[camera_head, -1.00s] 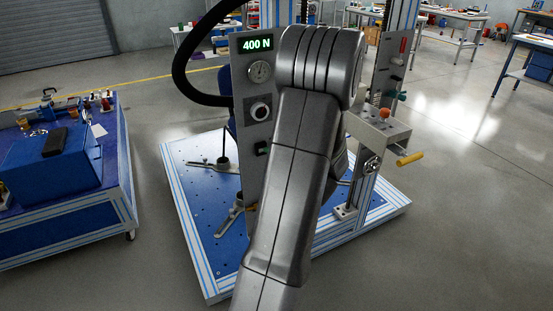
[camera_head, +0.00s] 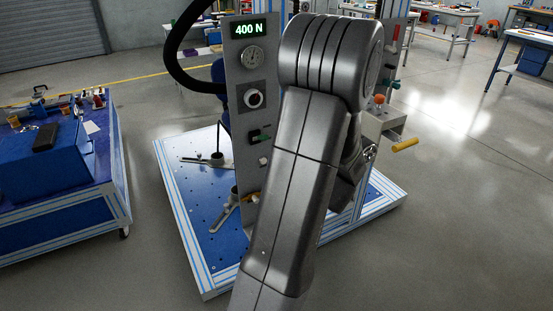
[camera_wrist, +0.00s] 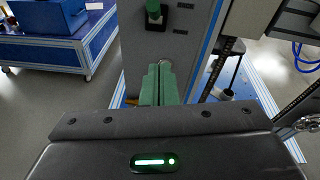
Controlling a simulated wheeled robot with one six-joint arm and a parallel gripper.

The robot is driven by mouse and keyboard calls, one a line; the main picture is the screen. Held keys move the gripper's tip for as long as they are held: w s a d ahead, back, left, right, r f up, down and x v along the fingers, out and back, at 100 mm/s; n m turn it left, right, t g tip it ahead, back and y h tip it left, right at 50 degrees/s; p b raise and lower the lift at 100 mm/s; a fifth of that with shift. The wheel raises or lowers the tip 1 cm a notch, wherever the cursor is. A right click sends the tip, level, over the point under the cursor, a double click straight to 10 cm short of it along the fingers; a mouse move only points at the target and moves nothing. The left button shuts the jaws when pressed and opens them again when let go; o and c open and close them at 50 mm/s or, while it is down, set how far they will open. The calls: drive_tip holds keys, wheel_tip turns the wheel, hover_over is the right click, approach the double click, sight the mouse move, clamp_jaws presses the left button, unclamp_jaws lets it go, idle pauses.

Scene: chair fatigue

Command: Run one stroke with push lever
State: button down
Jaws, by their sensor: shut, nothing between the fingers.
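A grey upright control panel (camera_head: 247,100) carries a small green lever (camera_head: 260,138) on its lower part. In the wrist view a green handle (camera_wrist: 153,8) on a black plate shows at the top edge, on the panel face (camera_wrist: 188,45). My gripper (camera_wrist: 160,68) is shut and empty, its two green fingers together and pointing at the panel just below that handle. A small round metal part at the fingertips is mostly hidden; I cannot tell whether they touch it. My gripper is hidden behind my arm in the head view.
The panel display (camera_head: 251,29) reads 400 N, with a gauge (camera_head: 253,57) and a round knob (camera_head: 253,98) below. An orange-knobbed part (camera_head: 379,99) and a yellow handle (camera_head: 405,145) stand right of my arm. A blue workbench (camera_head: 60,225) is at left; open floor lies between.

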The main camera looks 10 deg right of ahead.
drive_tip(key=shift+v, duration=2.25)
drive_tip(key=shift+w+r, duration=0.15)
